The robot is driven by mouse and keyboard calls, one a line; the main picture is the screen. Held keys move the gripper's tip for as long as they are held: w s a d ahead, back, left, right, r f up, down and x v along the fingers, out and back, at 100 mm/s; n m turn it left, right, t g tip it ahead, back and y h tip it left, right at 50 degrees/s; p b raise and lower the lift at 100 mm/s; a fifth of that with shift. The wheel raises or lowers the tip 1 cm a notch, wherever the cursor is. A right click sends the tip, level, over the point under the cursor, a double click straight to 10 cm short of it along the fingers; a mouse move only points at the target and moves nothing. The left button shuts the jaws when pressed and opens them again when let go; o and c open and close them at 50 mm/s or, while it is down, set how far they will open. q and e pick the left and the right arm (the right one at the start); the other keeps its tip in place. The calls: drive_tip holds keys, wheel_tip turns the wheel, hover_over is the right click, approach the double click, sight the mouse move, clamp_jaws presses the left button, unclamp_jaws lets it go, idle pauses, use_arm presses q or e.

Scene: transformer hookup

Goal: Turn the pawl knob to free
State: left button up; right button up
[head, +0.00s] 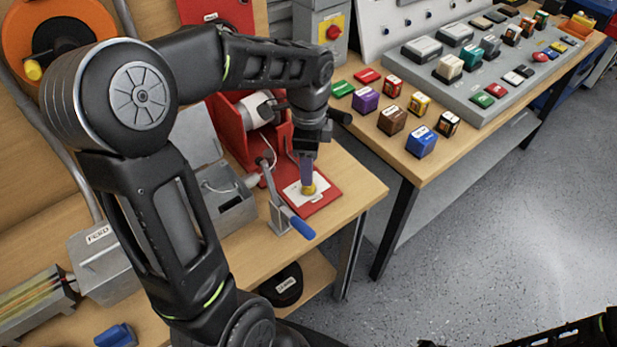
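The knob's angle and the plate's markings are too small to read. Part of my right arm shows in the lower right corner; its gripper is not clearly visible.
A crank lever with a blue handle (302,228) stands just in front of the plate. A red winch frame (237,135) rises behind it. The second table (412,166) holds several coloured blocks. Grey floor is clear at right.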

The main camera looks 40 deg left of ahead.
use_arm(q)
wheel_tip(320, 180, down, 6)
drive_tip(key=shift+r, duration=0.25)
clamp_jaws()
idle(0.5)
